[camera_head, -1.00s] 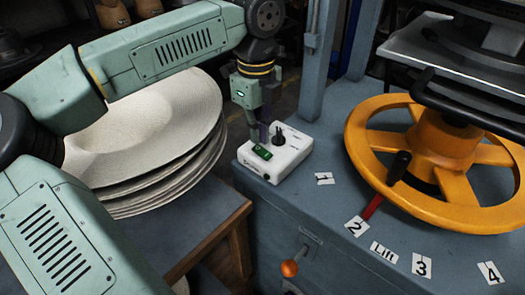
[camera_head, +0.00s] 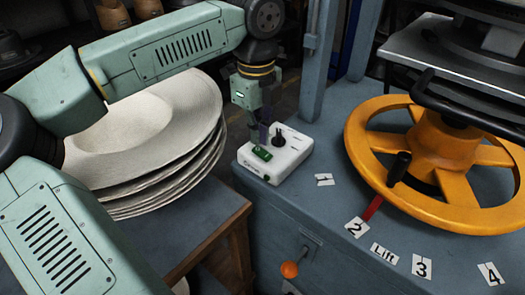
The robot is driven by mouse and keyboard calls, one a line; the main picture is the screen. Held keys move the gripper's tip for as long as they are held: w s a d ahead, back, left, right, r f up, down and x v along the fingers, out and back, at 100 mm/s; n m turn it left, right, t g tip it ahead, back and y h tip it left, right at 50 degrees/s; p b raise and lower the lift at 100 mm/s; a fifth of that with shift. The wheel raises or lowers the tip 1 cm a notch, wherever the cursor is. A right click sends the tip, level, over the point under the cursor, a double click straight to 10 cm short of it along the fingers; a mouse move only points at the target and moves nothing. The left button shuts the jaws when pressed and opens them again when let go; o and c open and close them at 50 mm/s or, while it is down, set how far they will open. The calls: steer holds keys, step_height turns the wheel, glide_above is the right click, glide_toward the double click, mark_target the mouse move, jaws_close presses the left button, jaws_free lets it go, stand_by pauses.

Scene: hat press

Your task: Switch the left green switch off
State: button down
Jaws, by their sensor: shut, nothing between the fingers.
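A white control box (camera_head: 284,165) sits on the left front corner of the blue press table. A green switch (camera_head: 262,153) is on its top, on the left side, and a black knob (camera_head: 279,138) is behind it to the right. I cannot tell the switch's on or off position. My gripper (camera_head: 260,142) points down over the box, shut and empty, with its tips right at the back of the green switch. I cannot tell whether they touch it. The tips are small and partly dark.
A large orange handwheel (camera_head: 365,155) stands to the right on the blue table (camera_head: 315,205). A lever with a black grip (camera_head: 398,168) is in front of it. Stacked pale hat brims (camera_head: 190,165) lie to the left under my arm. An orange-knobbed lever (camera_head: 289,269) sticks out below.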

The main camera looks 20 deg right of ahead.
mark_target(258, 149)
steer(key=shift+f+b, duration=1.05)
steer(key=shift+f, duration=0.15)
stand_by(0.5)
steer(key=shift+r+p, duration=2.15)
steer(key=shift+r, duration=1.4)
steer(key=shift+f, duration=0.1)
